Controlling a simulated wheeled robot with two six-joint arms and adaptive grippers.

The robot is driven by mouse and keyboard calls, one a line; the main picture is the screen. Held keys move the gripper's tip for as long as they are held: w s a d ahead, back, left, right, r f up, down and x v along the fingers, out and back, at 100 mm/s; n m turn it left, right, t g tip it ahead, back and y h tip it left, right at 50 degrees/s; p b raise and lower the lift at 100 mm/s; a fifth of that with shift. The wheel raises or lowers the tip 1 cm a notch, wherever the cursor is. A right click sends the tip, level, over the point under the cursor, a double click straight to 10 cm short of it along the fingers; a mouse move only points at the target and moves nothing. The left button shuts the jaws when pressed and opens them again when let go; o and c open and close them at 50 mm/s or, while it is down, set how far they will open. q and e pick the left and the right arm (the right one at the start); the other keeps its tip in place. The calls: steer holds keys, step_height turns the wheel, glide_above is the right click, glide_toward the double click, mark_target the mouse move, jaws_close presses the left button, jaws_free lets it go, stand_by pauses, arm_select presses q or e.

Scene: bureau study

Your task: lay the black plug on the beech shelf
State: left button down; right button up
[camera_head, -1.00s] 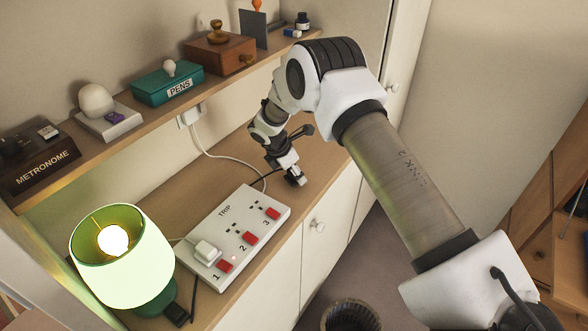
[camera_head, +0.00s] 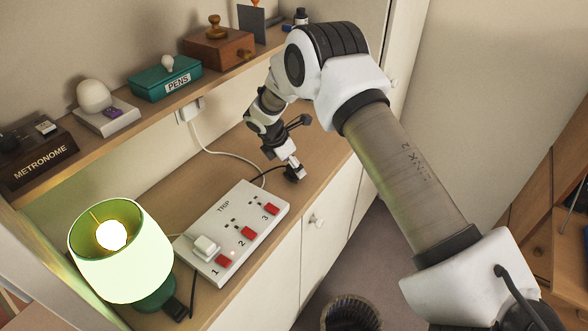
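The black plug (camera_head: 294,174) is a small dark shape at the tip of my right gripper (camera_head: 290,166). A thin black cable runs to it from behind the white power strip (camera_head: 208,253). The gripper points down, close above the pale wood shelf (camera_head: 322,150) that carries the strip, beyond the strip's far end. Plug and fingertips overlap, so I cannot tell whether the fingers are closed on the plug, or whether it touches the wood. My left gripper is out of view.
A white plug (camera_head: 206,247) sits in socket 1 of the strip. A lit green lamp (camera_head: 120,262) stands at the near left. An upper shelf (camera_head: 140,113) holds a teal pens box (camera_head: 166,82) and other items. White cabinet doors (camera_head: 327,235) drop below the front edge.

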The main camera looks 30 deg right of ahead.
steer(key=b+v, duration=0.2)
steer(key=v, duration=0.8)
